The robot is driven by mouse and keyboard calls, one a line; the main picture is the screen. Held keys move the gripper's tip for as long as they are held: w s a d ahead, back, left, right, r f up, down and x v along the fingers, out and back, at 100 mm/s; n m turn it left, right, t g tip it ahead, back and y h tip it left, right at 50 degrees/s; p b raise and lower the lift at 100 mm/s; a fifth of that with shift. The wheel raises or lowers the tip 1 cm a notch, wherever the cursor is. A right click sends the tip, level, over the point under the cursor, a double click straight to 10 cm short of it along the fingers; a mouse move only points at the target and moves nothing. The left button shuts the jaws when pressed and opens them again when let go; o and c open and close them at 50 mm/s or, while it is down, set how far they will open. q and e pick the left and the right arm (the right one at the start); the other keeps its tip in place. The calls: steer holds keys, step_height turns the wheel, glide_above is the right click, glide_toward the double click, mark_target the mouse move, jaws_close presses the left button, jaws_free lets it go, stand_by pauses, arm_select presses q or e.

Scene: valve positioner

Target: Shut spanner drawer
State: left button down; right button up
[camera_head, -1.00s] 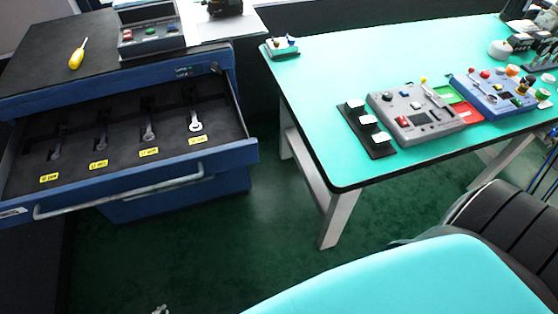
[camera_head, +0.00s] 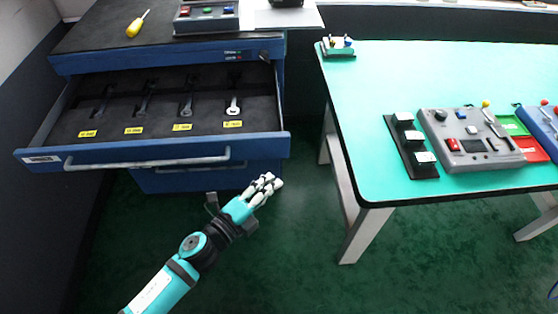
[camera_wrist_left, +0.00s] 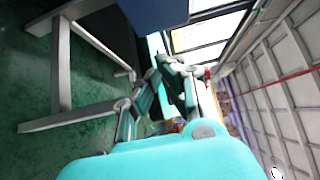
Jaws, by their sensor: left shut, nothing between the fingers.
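The spanner drawer (camera_head: 270,148) is pulled open from the blue cabinet, at the left in the head view. Several spanners lie in its dark insert, each with a yellow label, and a light bar handle (camera_head: 150,164) runs along its front. My left gripper (camera_head: 268,184) is shut and empty. In the head view it appears just below the right end of the drawer front, apart from the handle. In the left wrist view the gripper fingers (camera_wrist_left: 165,75) point up, with a blue surface (camera_wrist_left: 155,12) at the top. My right gripper is not in view.
A yellow screwdriver (camera_head: 138,24) and a button box (camera_head: 206,17) lie on the cabinet top. At the right stands a turquoise table (camera_head: 380,80) with control boxes (camera_head: 470,140); its leg (camera_head: 366,235) reaches the floor. Green floor lies clear between cabinet and table.

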arm_select(q)
steer(key=w+d, duration=0.2)
steer(key=w, duration=0.4)
steer(key=shift+w+d, duration=0.2)
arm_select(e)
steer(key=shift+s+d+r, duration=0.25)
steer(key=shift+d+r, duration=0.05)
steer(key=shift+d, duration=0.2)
